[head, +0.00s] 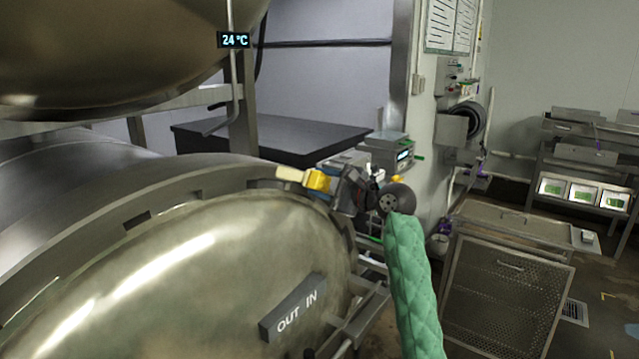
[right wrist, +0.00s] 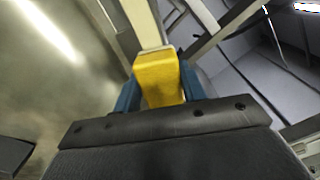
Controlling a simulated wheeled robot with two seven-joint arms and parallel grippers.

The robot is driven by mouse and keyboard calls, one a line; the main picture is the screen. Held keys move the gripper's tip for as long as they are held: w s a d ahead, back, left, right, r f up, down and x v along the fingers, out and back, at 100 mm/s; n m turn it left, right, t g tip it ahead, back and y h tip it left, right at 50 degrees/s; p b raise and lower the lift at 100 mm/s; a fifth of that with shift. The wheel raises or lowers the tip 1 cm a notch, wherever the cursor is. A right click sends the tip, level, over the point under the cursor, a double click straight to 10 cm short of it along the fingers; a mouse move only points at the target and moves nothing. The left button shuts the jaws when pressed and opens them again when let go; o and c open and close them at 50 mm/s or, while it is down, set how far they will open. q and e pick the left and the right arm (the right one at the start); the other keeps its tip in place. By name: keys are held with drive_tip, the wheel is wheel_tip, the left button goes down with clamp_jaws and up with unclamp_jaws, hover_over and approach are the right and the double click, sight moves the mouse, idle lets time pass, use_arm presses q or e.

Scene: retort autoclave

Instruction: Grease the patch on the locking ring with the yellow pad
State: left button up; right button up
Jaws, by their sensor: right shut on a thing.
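The yellow pad (head: 318,181) is held by my right gripper (head: 335,185) at the upper right edge of the vessel door. In the right wrist view the pad (right wrist: 160,78) sits between the two blue fingers, which are shut on it. The locking ring (head: 190,190) curves around the domed door. A pale cream patch (head: 289,174) shows at the ring's upper right, right at the pad's far end. It also shows beyond the pad in the right wrist view (right wrist: 140,22). I cannot tell whether pad and patch touch. My left gripper is out of view.
Another large vessel (head: 110,50) hangs above. A dark table (head: 270,137) is behind. A perforated metal cart (head: 505,290) stands at the right.

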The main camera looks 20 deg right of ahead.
drive_tip(key=shift+v, duration=2.65)
drive_tip(key=shift+v, duration=1.45)
